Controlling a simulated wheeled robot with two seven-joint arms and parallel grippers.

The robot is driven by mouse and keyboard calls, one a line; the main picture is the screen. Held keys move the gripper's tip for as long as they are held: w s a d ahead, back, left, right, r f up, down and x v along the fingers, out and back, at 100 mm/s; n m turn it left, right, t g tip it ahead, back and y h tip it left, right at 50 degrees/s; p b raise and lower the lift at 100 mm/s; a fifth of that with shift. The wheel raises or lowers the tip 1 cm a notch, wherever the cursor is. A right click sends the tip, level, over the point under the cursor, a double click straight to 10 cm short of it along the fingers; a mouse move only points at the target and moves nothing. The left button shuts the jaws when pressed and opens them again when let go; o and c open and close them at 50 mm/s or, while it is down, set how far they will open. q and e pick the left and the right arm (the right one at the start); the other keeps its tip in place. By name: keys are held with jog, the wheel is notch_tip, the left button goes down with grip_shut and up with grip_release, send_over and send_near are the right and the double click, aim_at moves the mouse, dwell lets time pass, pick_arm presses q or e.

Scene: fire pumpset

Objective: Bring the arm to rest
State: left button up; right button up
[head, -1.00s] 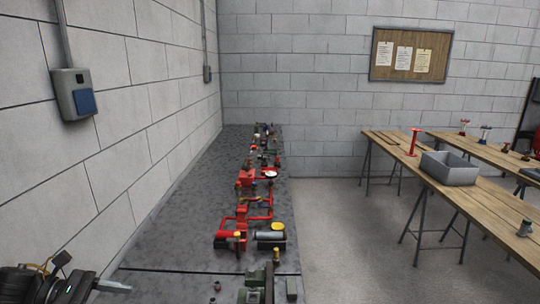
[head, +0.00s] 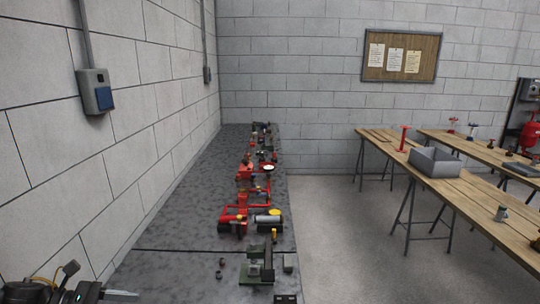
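One of my arms shows at the bottom left corner of the head view, a dark arm end with cables, and its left gripper (head: 120,295) points right as a thin grey shape. I cannot tell whether its fingers are apart, and I see nothing clearly held. It is beside the near left part of the dark grey bench (head: 165,272). My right gripper is not in view.
Red pump piping (head: 262,208) with a grey cylinder (head: 268,219) runs along the bench. A green vise-like fixture (head: 257,268) stands nearer. A wooden table (head: 470,197) with a grey bin (head: 434,162) stands right. Floor between is clear.

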pick_arm(q)
jog(key=d+f+n+t+y, duration=0.7)
jog(key=f+n, duration=0.6)
jog(key=n, duration=0.9)
jog(key=s+d+f+n+g+y, duration=0.25)
jog(key=s+f+n+g, duration=0.2)
jog(key=s+n, duration=0.65)
jog(key=s+d+f+n+g+y, duration=0.1)
jog(key=s+f+n+g+y, duration=0.3)
jog(key=s+n, duration=0.8)
notch_tip(320, 180, down, 38)
jog(key=n+g+b, duration=0.1)
jog(key=b, duration=1.1)
jog(key=s+a+f+b, duration=0.1)
jog(key=s+f+b, duration=0.1)
jog(key=s+f, duration=0.3)
jog(key=s+a+f+g+b, duration=0.1)
jog(key=s+f, duration=0.4)
jog(key=f, duration=0.5)
jog(key=s+a+f+b, duration=0.2)
jog(key=s+f+b, duration=0.3)
jog(key=f, duration=0.3)
jog(key=shift+a+f+h, duration=0.2)
jog(key=shift+a+h, duration=0.1)
jog(key=shift+h, duration=0.05)
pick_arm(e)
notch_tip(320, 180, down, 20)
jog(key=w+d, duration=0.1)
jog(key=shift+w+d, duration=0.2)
